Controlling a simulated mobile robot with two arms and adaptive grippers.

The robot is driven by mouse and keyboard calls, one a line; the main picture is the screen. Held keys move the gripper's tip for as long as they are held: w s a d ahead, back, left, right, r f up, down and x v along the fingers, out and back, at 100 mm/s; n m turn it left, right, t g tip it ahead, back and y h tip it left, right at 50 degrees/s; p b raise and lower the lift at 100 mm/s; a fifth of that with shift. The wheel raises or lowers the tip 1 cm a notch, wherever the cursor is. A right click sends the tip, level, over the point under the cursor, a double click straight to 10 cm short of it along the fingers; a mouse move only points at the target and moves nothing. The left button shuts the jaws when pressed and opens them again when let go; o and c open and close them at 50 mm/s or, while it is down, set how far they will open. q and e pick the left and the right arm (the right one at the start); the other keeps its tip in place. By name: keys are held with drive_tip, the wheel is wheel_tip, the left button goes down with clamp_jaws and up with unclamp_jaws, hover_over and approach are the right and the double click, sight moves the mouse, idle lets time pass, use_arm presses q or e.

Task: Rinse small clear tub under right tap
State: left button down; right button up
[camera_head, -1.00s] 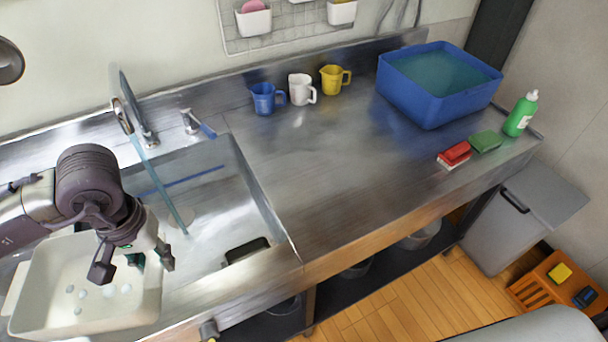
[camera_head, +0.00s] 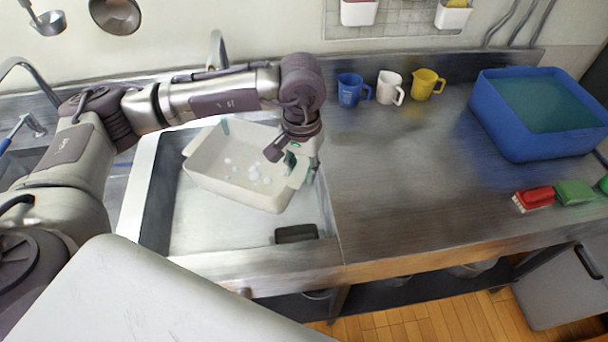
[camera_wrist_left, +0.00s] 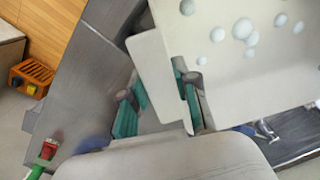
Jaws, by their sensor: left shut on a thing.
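The tub (camera_head: 235,182) is pale, off-white and rectangular, with several whitish bubbles or suds inside. It is held tilted over the right sink basin (camera_head: 200,240). My left gripper (camera_head: 304,172) is shut on the tub's right end. In the left wrist view the teal-padded fingers (camera_wrist_left: 158,104) grip the rim flange of the tub (camera_wrist_left: 240,85). The right tap (camera_head: 217,48) stands behind my left forearm, which hides its lower part. A short bluish strip, perhaps water, shows at the tub's far edge. My right gripper is not in view.
Blue (camera_head: 350,89), white (camera_head: 390,87) and yellow (camera_head: 427,84) jugs stand on the counter behind. The counter's middle is clear.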

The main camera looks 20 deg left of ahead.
use_arm(q)
drive_tip(key=w+a, duration=0.1)
drive_tip(key=w+a+f+b, duration=0.1)
drive_tip(key=w, duration=0.1)
drive_tip(key=w+a, duration=0.1)
drive_tip(key=w, duration=0.1)
drive_tip(key=shift+a+f, duration=0.2)
drive_tip(key=shift+f, duration=0.1)
drive_tip(key=shift+w+a+f+b, duration=0.1)
drive_tip(key=shift+w+a+b, duration=0.45)
drive_tip(key=shift+w+b, duration=0.3)
drive_tip(key=shift+w+a, duration=0.25)
drive_tip(key=shift+w, duration=0.15)
drive_tip(key=shift+s+d+b, duration=0.2)
drive_tip(key=shift+s+d, duration=0.55)
drive_tip(key=shift+s, duration=0.35)
drive_tip(key=shift+s+d+b, duration=0.15)
drive_tip(key=shift+s+d, duration=0.55)
drive_tip(key=shift+s, duration=0.45)
drive_tip(key=shift+s+d+b, duration=0.2)
drive_tip(key=shift+s+d, duration=0.55)
drive_tip(key=shift+s, duration=0.35)
